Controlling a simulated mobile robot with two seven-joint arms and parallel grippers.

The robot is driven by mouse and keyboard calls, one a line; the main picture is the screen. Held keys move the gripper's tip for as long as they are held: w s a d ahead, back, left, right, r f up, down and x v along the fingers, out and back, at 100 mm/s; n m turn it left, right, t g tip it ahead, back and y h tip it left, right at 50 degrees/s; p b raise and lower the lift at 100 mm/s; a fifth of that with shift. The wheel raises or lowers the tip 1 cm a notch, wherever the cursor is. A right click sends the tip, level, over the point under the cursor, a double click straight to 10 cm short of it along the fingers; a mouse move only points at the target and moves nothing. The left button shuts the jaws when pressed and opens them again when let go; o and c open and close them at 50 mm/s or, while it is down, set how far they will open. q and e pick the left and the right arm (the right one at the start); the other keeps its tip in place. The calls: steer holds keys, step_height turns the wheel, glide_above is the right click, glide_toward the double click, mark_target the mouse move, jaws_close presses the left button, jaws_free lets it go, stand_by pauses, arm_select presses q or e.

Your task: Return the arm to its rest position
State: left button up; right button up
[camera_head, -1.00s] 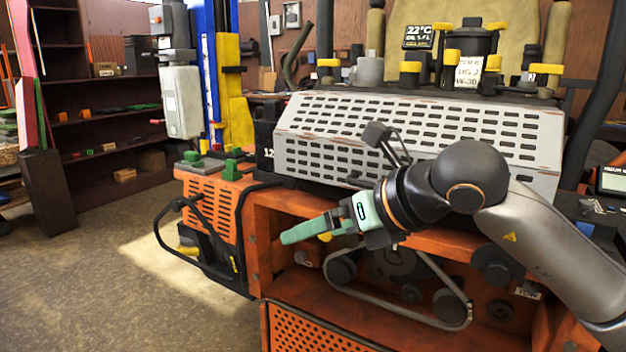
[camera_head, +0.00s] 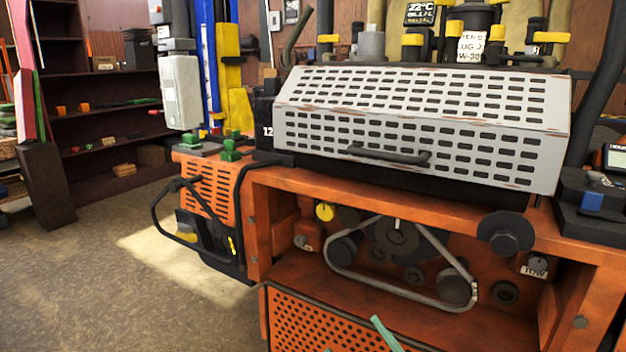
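Only a mint-green fingertip of my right gripper (camera_head: 385,334) shows, at the bottom edge of the head view, in front of the lower orange perforated panel (camera_head: 310,322). The rest of that gripper and its arm are out of the picture, so its opening cannot be judged. The fingertip overlaps the panel in the picture; contact cannot be told. My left gripper is not in view.
The orange machine has a pale perforated cover (camera_head: 420,120) with a dark handle (camera_head: 388,156). Below it is an open bay with a belt (camera_head: 385,282) and pulleys. A dark shelf (camera_head: 105,130) stands at the back left. The floor (camera_head: 100,270) at left is clear.

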steer(key=s+d+f+m+g+h+b, duration=0.1)
steer(key=s+d+f+m+g+h, duration=0.15)
steer(key=s+f, duration=0.55)
steer(key=s+d+f+m+g+h, duration=0.2)
steer(key=s+f+m+g, duration=0.15)
steer(key=f, duration=0.75)
steer(key=s+d+f+m+g+h+b, duration=0.1)
steer(key=s+d+f+m+g+h, duration=0.15)
steer(key=s+f, duration=0.55)
arm_select(q)
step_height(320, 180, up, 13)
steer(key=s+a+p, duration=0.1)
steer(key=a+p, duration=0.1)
steer(key=p, duration=1.6)
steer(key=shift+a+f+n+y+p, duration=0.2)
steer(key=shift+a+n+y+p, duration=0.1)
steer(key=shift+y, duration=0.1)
arm_select(e)
step_height(320, 180, up, 12)
steer(key=d, duration=0.2)
steer(key=shift+w+d+f+m+g, duration=0.25)
steer(key=shift+m+g, duration=0.1)
steer(key=shift+m, duration=0.1)
